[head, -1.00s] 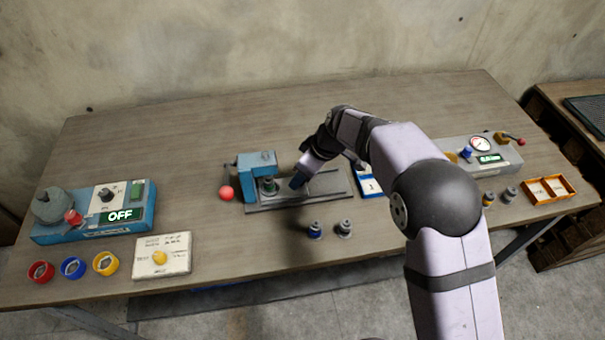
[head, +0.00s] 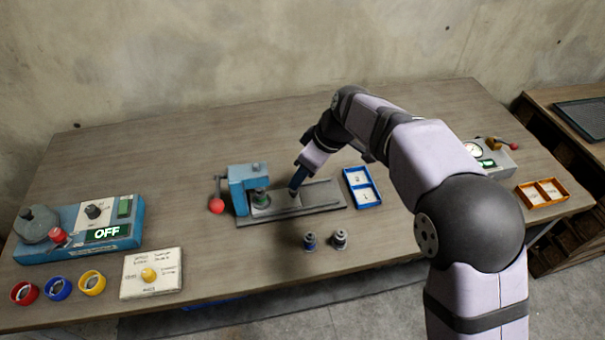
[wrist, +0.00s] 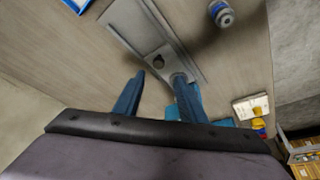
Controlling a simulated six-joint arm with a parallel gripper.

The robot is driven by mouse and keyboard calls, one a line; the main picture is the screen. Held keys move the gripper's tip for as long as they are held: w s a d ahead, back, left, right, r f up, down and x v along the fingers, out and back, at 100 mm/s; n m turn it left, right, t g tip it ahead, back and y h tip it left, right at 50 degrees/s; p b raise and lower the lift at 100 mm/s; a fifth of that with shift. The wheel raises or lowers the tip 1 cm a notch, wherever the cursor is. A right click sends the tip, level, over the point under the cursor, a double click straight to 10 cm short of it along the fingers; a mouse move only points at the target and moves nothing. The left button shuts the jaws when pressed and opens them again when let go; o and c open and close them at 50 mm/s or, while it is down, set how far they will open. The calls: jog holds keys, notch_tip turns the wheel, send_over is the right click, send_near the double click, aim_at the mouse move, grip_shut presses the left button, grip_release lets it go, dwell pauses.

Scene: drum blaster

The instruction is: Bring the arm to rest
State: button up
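My gripper (head: 297,186) is over the grey base plate of a blue press (head: 240,190), just right of the press's frame. In the wrist view its two blue fingers (wrist: 160,78) stand apart with nothing held between them. The fingertips appear above the grey plate (wrist: 150,35); the exact gap to it is hard to judge. My arm reaches in from the lower right, bent over the table. A dark, greenish piece (head: 260,197) sits under the press head.
Two small cylinders, one blue-banded (head: 310,241) and one grey (head: 339,239), stand in front of the press. A blue tray (head: 379,200) lies to its right. My arm hides part of the right side.

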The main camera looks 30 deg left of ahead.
jog(key=w+d+f+m+h, duration=0.15)
jog(key=d+m, duration=0.65)
jog(key=d, duration=1.6)
jog(key=s+d+f+m+h, duration=0.1)
jog(key=s+d+m, duration=0.4)
jog(key=d, duration=0.5)
jog(key=s+d+f+m+h, duration=0.2)
jog(key=s+d+m, duration=0.3)
jog(key=s+d, duration=0.4)
jog(key=shift+s+d+f+p, duration=0.3)
jog(key=shift+d+f, duration=0.3)
jog(key=shift+d, duration=0.15)
